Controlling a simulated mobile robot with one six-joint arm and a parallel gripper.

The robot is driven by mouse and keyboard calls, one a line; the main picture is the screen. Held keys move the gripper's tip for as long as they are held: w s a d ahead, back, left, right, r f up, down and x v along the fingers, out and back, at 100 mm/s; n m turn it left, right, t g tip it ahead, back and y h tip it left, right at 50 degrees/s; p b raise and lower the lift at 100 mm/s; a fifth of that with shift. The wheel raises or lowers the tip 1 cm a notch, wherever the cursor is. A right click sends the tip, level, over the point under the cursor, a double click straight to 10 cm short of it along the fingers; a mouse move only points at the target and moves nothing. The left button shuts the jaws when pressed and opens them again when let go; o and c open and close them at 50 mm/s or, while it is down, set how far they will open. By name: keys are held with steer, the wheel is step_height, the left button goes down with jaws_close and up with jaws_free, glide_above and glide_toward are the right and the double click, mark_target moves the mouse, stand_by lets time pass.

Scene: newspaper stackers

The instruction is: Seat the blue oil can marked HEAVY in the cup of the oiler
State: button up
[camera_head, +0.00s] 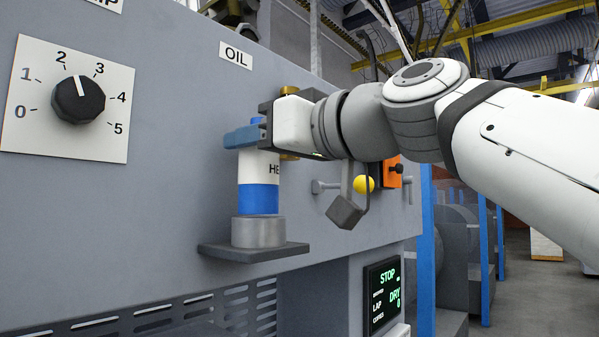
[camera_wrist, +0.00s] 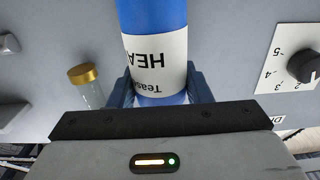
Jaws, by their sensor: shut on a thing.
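In the wrist view the can (camera_wrist: 155,50) shows "HEA" upside down. My gripper (camera_head: 245,137) is shut on the can's upper part, with its blue fingers on either side. The can looks upright. The oiler's grey metal cup (camera_head: 258,233) sits on a dark shelf under the OIL label. The can's lower end meets the cup's rim; I cannot tell how deep it sits inside.
A dial (camera_head: 78,100) numbered 0 to 5 is on the panel at left. A gold-capped glass (camera_wrist: 88,84) stands beside the can. A yellow ball knob (camera_head: 364,184) and an orange box (camera_head: 391,173) are at right. A screen (camera_head: 382,293) reads STOP and DRY.

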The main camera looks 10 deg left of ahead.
mark_target(274, 167)
steer(key=shift+f, duration=1.55)
steer(key=shift+f, duration=0.1)
steer(key=shift+f+b, duration=0.1)
steer(key=shift+b, duration=0.2)
steer(key=o, duration=1.2)
steer(key=shift+c, duration=0.2)
